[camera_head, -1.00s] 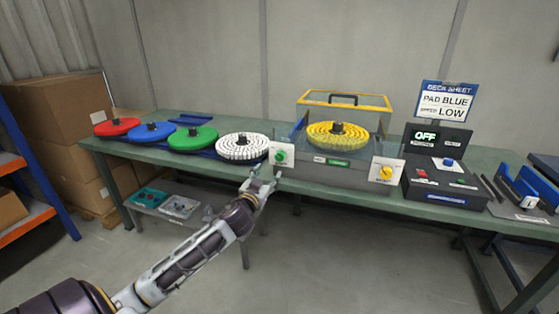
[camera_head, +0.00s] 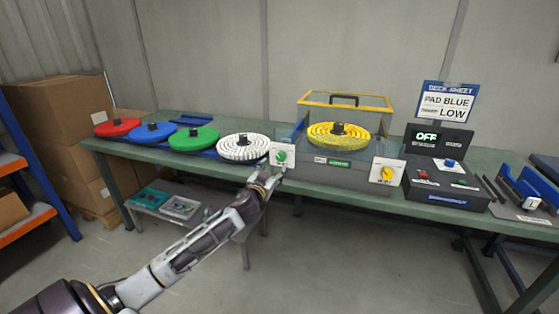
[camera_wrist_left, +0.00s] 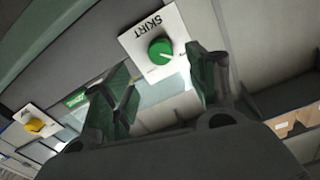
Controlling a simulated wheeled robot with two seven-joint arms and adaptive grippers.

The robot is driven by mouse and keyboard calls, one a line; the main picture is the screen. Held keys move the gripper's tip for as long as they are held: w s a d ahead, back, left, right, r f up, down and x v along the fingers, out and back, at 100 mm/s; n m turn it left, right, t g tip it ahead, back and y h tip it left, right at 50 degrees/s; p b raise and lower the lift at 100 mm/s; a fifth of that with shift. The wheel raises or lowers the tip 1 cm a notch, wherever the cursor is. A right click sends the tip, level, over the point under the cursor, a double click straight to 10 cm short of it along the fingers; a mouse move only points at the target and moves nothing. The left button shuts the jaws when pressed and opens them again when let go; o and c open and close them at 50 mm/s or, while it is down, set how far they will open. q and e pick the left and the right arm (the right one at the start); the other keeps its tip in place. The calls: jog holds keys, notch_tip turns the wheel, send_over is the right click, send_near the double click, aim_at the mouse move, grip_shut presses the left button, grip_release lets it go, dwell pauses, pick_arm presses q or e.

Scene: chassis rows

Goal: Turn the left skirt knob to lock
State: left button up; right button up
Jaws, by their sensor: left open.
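The left skirt knob (camera_head: 281,157) is green and sits on a white plate (camera_head: 291,149) at the front left corner of the machine with the yellow pad. In the left wrist view the green knob (camera_wrist_left: 159,50) shows on its plate (camera_wrist_left: 139,43) marked SKIRT, with a white mark on its face. My left gripper (camera_head: 274,176) is just below and in front of the knob. In the left wrist view the open fingers (camera_wrist_left: 165,80) are spread to either side of the space before the knob, apart from it and empty. My right gripper is not in view.
A yellow knob (camera_head: 386,173) sits on another white plate at the machine's right corner. A control box (camera_head: 437,168) reading OFF stands to the right. White, green, blue and red pads line the green bench (camera_head: 120,147) to the left. A low shelf (camera_head: 190,218) is underneath.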

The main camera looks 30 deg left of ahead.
aim_at(280, 158)
pick_arm(q)
jog(key=shift+x, duration=3.55)
jog(key=shift+w+a, duration=0.1)
jog(key=shift+w, duration=0.55)
jog(key=shift+w+a, duration=0.1)
jog(key=shift+w, duration=0.1)
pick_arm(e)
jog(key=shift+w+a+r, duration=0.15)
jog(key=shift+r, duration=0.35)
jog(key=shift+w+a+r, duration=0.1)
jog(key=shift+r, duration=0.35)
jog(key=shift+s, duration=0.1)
pick_arm(q)
jog(key=c, duration=1)
jog(key=shift+c, duration=0.2)
